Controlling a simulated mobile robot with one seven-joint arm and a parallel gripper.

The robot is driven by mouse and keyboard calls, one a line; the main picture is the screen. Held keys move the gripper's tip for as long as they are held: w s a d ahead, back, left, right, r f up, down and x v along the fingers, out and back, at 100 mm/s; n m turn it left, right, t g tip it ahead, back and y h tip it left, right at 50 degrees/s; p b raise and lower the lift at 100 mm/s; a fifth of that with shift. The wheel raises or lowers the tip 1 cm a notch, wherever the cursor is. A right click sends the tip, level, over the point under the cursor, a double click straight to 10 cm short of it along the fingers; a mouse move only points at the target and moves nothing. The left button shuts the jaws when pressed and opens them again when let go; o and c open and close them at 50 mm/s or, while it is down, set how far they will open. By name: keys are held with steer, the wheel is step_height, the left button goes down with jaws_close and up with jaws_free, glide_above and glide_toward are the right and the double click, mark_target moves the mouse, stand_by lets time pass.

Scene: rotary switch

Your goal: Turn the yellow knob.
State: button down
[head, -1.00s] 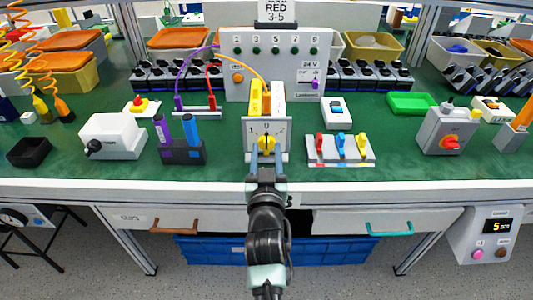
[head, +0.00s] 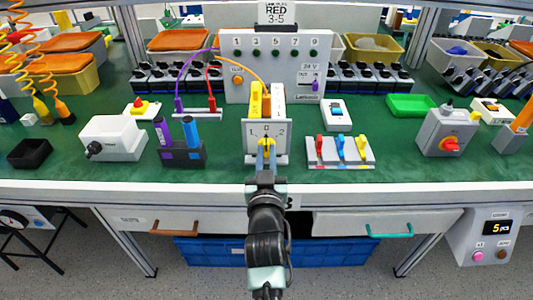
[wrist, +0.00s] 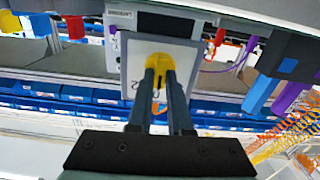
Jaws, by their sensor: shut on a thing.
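The yellow knob (head: 266,140) sits on the front of a light grey switch box (head: 251,148) marked 1, 0 and 2. In the wrist view the knob (wrist: 156,62) shows as a yellow round shape just beyond the fingertips. My gripper (head: 266,146) reaches the box from the front, its two fingers close together. In the wrist view my gripper (wrist: 159,76) has one finger on each side of the knob's grip and is shut on it. The fingers hide part of the knob, and its exact pointing direction is hard to tell.
A panel with three coloured levers (head: 340,153) lies right of the box. A holder with purple and blue handles (head: 182,153) stands to the left. A grey box with a red knob (head: 447,132) is farther right. Green table shows between them.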

steer(key=n+p, duration=0.1)
steer(key=n, duration=0.3)
steer(key=shift+a, duration=0.1)
steer(key=shift+n+p, duration=0.75)
steer(key=shift+n, duration=1.55)
steer(key=shift+f, duration=0.1)
steer(key=c, duration=0.8)
jaws_free()
steer(key=shift+c, duration=0.2)
steer(key=shift+s, duration=0.1)
steer(key=s+p, duration=0.6)
steer(key=s, duration=0.7)
